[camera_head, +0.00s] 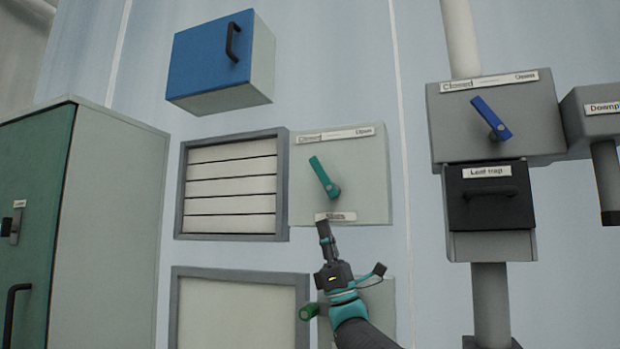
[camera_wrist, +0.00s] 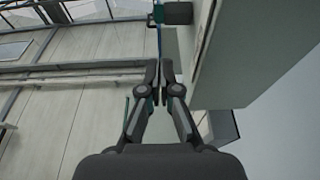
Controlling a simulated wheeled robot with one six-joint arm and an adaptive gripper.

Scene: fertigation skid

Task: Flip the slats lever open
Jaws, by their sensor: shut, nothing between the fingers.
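The slats lever (camera_head: 322,174) is a teal handle on a pale grey box (camera_head: 365,170). Its pivot is at the lower right and its free end tilts up and left, toward the "Closed" end of the label strip (camera_head: 336,134). A "Slats" label (camera_head: 342,216) sits below the lever. The slat panel (camera_head: 231,187) to its left shows flat, closed slats. My gripper (camera_head: 323,226) points up just below the lever, apart from it in the picture, its tip by the "Slats" label. In the wrist view my gripper's fingers (camera_wrist: 159,72) are together and empty.
A blue-fronted box (camera_head: 208,60) hangs above the slat panel. A green cabinet (camera_head: 32,210) stands at left. A grey box with a blue lever (camera_head: 491,118) and a black "Leaf trap" unit (camera_head: 490,210) are at right. A green knob (camera_head: 308,312) is beside my wrist.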

